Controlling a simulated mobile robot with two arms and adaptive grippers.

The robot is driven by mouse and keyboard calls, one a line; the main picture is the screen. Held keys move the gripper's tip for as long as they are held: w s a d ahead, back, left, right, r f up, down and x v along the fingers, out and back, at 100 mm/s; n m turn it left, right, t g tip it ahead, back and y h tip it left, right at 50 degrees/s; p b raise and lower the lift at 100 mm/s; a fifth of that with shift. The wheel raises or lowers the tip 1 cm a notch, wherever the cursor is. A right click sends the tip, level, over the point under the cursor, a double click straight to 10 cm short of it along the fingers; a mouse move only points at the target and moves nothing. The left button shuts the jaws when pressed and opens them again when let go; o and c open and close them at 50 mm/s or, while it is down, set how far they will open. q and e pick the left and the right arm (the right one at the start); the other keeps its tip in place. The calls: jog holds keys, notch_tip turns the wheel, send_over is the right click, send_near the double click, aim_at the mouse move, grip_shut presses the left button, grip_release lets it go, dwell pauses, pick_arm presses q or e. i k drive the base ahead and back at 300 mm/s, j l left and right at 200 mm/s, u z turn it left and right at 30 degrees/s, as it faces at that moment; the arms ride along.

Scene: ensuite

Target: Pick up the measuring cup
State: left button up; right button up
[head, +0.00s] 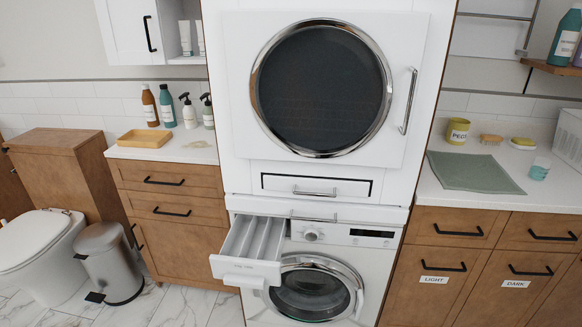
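A small teal cup with a pale band (540,168) stands on the right counter, just right of the grey-green mat (471,172). It looks like the measuring cup, but it is too small to be sure. A yellow tub marked PEGS (458,131) stands behind the mat, to the left of the cup. Neither of my grippers is in view.
An open detergent drawer (246,270) juts out from the washer (312,290) below the dryer (322,88). Soap dishes (523,144) and a white ribbed box (570,137) stand near the cup. Left are a counter with bottles, a bin (110,262) and a toilet (42,243).

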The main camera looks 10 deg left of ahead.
aim_at(540, 167)
jog(key=z, duration=1.25)
jog(key=i+l, duration=0.15)
